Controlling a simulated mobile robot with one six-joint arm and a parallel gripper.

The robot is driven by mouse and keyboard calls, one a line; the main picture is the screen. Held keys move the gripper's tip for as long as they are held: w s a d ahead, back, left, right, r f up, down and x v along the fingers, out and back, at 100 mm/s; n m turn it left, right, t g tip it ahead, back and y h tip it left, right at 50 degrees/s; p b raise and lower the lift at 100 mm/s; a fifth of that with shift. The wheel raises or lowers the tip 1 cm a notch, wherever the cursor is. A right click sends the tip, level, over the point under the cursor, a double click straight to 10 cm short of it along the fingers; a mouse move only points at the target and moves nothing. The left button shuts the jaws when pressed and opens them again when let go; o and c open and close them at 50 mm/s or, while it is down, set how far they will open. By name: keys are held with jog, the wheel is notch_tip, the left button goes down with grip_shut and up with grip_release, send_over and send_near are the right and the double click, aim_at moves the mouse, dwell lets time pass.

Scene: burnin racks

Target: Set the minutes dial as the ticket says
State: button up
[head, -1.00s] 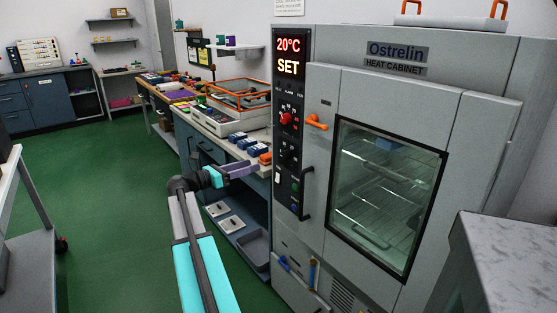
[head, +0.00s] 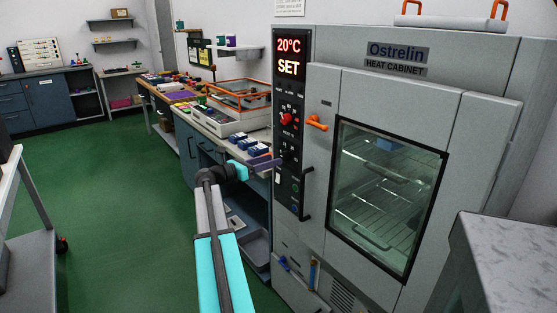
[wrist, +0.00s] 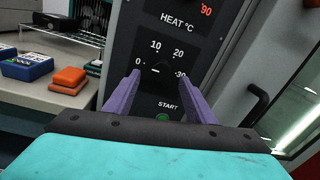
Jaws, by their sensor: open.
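The minutes dial is a black knob (wrist: 157,73) on the cabinet's control panel (wrist: 150,45). Figures 0, 10, 20 and 30 are printed around it. A small pale mark shows on it, but I cannot tell exactly which figure it points to. My gripper (wrist: 160,76) is open, its two purple fingers to the left and right of the dial in the wrist view. I cannot tell whether they touch it. In the head view my gripper (head: 272,163) is at the panel's left edge. No readable ticket shows.
The grey heat cabinet (head: 470,80) displays 20°C and SET. A red heat knob (head: 286,118) sits above, and a green START button (wrist: 162,117) below the dial. An orange handle (head: 317,123) and black door handle (head: 306,194) stick out. A bench with an orange block (wrist: 68,80) stands left.

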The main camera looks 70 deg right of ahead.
aim_at(283, 157)
jog(key=shift+x, duration=2.3)
jog(key=c, duration=1)
jog(key=shift+a, duration=0.2)
jog(key=shift+c, duration=0.2)
jog(key=shift+d, duration=0.15)
